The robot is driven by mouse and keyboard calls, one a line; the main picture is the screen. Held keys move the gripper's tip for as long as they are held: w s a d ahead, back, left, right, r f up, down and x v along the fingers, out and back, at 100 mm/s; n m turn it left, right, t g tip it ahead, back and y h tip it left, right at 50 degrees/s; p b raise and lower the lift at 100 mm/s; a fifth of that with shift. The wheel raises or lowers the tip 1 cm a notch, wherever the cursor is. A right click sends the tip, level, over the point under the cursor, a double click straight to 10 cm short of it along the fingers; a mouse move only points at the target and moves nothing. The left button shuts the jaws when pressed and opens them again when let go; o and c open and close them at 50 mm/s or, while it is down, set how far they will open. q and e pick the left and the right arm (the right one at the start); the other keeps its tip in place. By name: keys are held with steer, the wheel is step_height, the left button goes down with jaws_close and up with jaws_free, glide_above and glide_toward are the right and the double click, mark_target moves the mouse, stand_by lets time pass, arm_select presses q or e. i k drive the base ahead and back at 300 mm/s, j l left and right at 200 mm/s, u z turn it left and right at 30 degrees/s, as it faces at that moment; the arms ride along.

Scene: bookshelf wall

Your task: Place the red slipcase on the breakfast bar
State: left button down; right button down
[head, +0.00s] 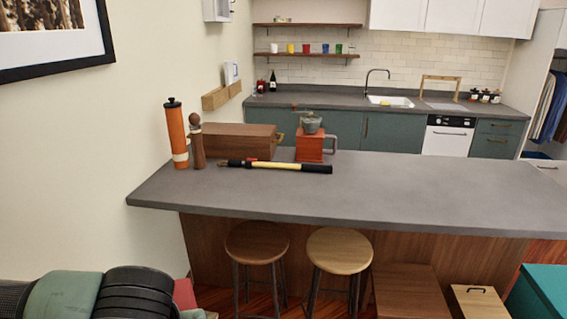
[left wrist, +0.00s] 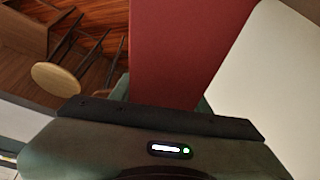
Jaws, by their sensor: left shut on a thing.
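The red slipcase shows as a small red patch (head: 184,293) at the lower left of the head view, beside my arm. It fills the upper middle of the left wrist view (left wrist: 185,50). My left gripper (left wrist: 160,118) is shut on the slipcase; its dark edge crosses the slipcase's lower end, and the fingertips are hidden. The breakfast bar (head: 380,190) has a grey top and wood-panelled front, and stands beyond and right of the slipcase. My right gripper is in neither view.
The bar's middle and right are clear. Two stools (head: 257,243) (head: 340,250) stand in front.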

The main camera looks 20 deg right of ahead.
mark_target(265, 181)
steer(key=i+l, duration=1.05)
steer(key=i, duration=0.25)
